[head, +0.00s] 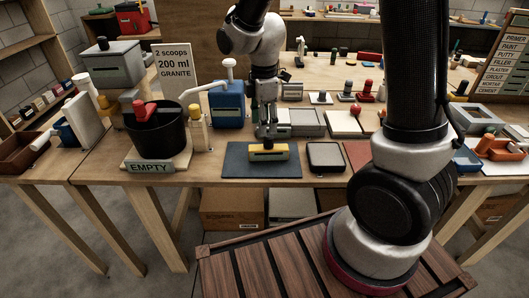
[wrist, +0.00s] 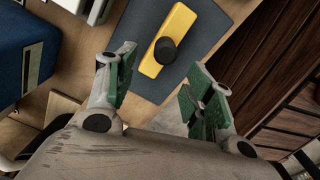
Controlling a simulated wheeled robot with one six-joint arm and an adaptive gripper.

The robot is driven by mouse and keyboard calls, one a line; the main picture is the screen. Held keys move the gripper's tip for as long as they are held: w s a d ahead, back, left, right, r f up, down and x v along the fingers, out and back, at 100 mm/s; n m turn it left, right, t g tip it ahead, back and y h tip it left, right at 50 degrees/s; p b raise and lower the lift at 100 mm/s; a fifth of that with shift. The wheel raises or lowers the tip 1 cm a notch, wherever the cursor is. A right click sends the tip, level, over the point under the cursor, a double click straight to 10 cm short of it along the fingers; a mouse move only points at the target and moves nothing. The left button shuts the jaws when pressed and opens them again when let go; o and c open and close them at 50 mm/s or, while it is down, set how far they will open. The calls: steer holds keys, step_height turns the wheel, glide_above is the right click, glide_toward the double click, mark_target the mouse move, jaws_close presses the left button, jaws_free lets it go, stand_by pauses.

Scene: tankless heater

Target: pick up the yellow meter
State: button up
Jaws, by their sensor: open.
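The yellow meter (head: 263,153) lies on a dark blue-grey mat (head: 235,166) near the table's front edge. In the wrist view the yellow meter (wrist: 176,27) is a long yellow block with a round black knob on its top. My gripper (head: 266,138) is just above the meter in the head view, pointing down. In the wrist view my gripper (wrist: 160,80) has its green-padded fingers spread wide and nothing between them. The meter lies beyond the fingertips, near the gap's middle. In the head view the fingers hide part of the meter's top.
A black bucket (head: 155,130) with an EMPTY label stands left of the mat. A blue container (head: 228,104) stands behind the mat's left side. A dark tray (head: 326,156) lies just right of the mat. Boxes (head: 232,208) sit under the table.

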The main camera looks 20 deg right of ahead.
mark_target(268, 135)
steer(key=f, duration=0.1)
steer(key=d+f, duration=0.1)
steer(key=f, duration=0.3)
steer(key=shift+s+d, duration=0.15)
steer(key=shift+s, duration=0.1)
steer(key=shift+f, duration=0.5)
jaws_close()
